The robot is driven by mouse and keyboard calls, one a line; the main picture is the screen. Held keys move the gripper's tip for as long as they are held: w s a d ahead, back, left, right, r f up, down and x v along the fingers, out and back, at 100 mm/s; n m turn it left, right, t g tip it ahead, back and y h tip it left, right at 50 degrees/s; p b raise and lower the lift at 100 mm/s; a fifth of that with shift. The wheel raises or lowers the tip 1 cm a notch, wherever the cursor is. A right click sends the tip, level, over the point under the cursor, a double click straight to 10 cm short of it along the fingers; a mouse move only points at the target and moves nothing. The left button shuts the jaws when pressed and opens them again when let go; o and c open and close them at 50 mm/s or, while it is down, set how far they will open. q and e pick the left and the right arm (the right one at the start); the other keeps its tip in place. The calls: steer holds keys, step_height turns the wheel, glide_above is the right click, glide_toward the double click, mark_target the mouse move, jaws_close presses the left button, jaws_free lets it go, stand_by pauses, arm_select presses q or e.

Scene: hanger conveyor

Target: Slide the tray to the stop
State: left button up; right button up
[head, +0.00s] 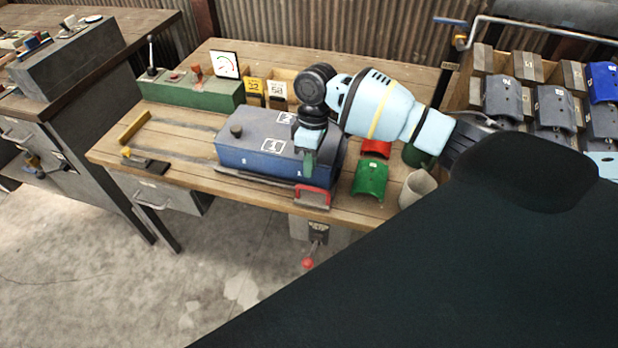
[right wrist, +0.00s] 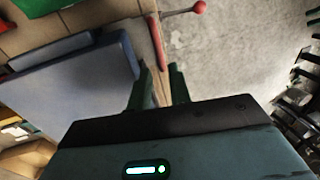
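The blue tray (head: 255,163), a box with a dark grey top, a black knob and white labels, sits on rails on the wooden workbench. A yellow bar (head: 134,127) stands across the left end of the rails, well apart from the tray. My right gripper (head: 308,164) points down at the tray's right front corner. In the right wrist view its fingers (right wrist: 160,88) are apart with nothing gripped, and the blue tray (right wrist: 75,85) lies just left of them. Whether a finger touches the tray I cannot tell. My left gripper is not in view.
A red handle (head: 313,197) is at the bench's front edge, with a red-knobbed lever (head: 308,263) below. Green curved pieces (head: 370,180) and a pale cup (head: 417,188) lie right of the tray. A green control box (head: 190,93) stands behind the rails. The rails left of the tray are clear.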

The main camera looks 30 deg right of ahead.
steer(key=shift+s+a+f, duration=0.1)
steer(key=shift+f, duration=0.75)
steer(key=shift+s+a+f, duration=0.15)
steer(key=shift+f, duration=0.65)
steer(key=shift+s+a+f, duration=0.1)
steer(key=shift+f, duration=0.75)
jaws_close()
